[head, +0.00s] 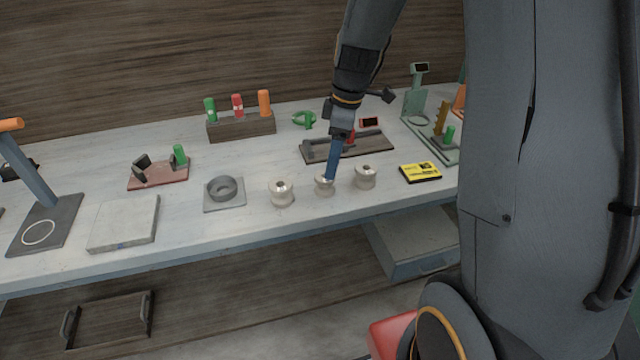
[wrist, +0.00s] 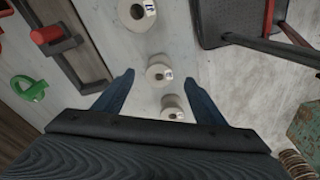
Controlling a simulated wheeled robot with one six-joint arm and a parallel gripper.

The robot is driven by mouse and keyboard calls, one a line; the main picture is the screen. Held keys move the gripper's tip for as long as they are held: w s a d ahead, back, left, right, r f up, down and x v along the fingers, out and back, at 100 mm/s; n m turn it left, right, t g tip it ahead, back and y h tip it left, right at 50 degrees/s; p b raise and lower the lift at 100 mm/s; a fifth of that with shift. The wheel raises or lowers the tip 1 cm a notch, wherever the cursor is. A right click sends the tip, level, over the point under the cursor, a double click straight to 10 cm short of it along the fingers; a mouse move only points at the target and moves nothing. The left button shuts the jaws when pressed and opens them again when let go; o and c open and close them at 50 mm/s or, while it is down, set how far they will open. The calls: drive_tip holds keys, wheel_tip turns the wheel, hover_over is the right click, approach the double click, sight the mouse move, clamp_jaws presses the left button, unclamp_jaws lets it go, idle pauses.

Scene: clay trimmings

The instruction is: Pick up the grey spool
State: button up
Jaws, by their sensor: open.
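Three pale cream-grey spools stand in a row near the table's front edge: a left one (head: 281,193), a middle one (head: 324,188) and a right one (head: 365,177). Their colours look nearly alike, so I cannot tell which is the grey one. My gripper (head: 329,179) points down at the middle spool, its blue fingers partly hiding it. In the wrist view my gripper (wrist: 159,78) is open, with the middle spool (wrist: 157,75) showing between the fingertips. The other spools show above (wrist: 133,20) and below (wrist: 172,105). Small labels on them are too small to read.
A dark board with a red part (head: 370,147) lies behind the spools. A grey ring on a plate (head: 210,205) is to their left, a yellow box (head: 420,172) to their right. The table's front edge is close. A dark stand (wrist: 220,30) shows in the wrist view.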

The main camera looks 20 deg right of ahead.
sight(324, 188)
drive_tip(key=shift+w+a+f, duration=0.1)
drive_tip(key=shift+w+f, duration=0.15)
drive_tip(key=shift+f, duration=0.3)
drive_tip(key=shift+a+f+p, duration=0.25)
drive_tip(key=shift+f+p, duration=0.1)
drive_tip(key=shift+f, duration=0.35)
drive_tip(key=shift+a+f+p, duration=0.25)
drive_tip(key=shift+f+p, duration=0.1)
drive_tip(key=shift+f, duration=0.3)
drive_tip(key=shift+w+a+f+p, duration=0.15)
drive_tip(key=shift+f+p, duration=0.25)
drive_tip(key=shift+f, duration=0.65)
drive_tip(key=shift+w+a+f+p, duration=0.1)
drive_tip(key=shift+a+f+p, duration=0.2)
drive_tip(key=shift+f, duration=0.7)
drive_tip(key=shift+d, duration=0.1)
drive_tip(key=c, duration=1.3)
drive_tip(key=shift+r, duration=0.1)
